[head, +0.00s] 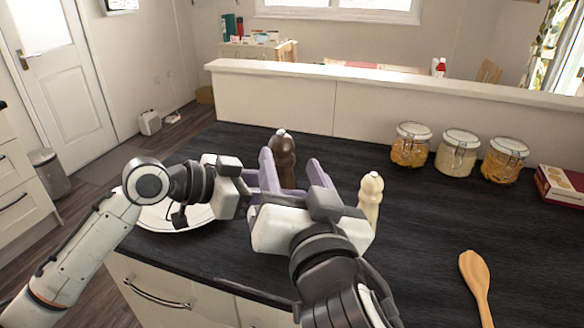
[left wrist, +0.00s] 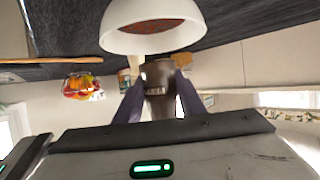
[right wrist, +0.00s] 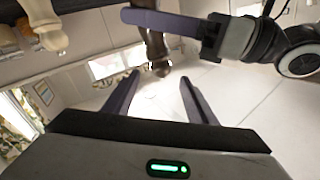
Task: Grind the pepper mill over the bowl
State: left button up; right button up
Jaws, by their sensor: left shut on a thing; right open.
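The dark brown pepper mill (head: 284,152) is upright above the counter, its top showing between purple fingers. My left gripper (head: 272,182) is shut on it; the left wrist view also shows the mill (left wrist: 158,76) between its fingers. The white bowl (left wrist: 150,38) with reddish contents shows beside the mill's lower end in that view. In the head view I cannot make the bowl out behind the grippers. My right gripper (head: 293,165) is open, its fingers apart near the mill's top; in the right wrist view the knob (right wrist: 160,68) is just beyond the gap.
A cream mill (head: 371,196) stands close to the right of my right gripper. A white plate (head: 160,218) lies partly under my left arm. Glass jars (head: 457,153), a red box (head: 560,187) and a wooden spoon (head: 477,280) are on the right. The right-centre counter is clear.

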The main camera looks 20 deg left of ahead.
aim_at(283, 165)
notch_tip(283, 165, up, 7)
dwell(0.8)
dwell(1.0)
pick_arm(q)
notch_tip(283, 165, up, 3)
jog(key=p, duration=0.2)
jog(key=shift+f+p, duration=0.1)
jog(key=shift+p, duration=0.25)
jog(key=shift+r, duration=1.15)
pick_arm(e)
jog(key=shift+r, duration=1.5)
